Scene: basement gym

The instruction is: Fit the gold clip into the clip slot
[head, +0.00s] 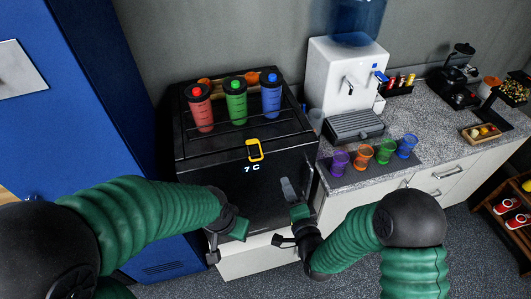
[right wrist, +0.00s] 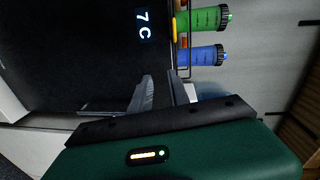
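A small gold-yellow frame with a dark middle, apparently the gold clip (head: 254,150), sits at the top front edge of the black cooler (head: 222,180), above its "7 C" display. A yellow-orange strip of it shows in the right wrist view (right wrist: 174,27). I cannot make out a separate clip slot. My right gripper (head: 287,184) is in front of the cooler, below and right of the clip. Its two grey fingers stand apart with nothing between them in the right wrist view (right wrist: 160,80). My left gripper (head: 240,228) is low before the cooler; its fingers cannot be made out.
Red (head: 201,108), green (head: 236,102) and blue (head: 270,97) shaker bottles stand on the cooler's railed top. On the right, a counter (head: 400,160) holds a white water dispenser (head: 340,75) and several coloured cups. A blue locker (head: 60,110) is on the left.

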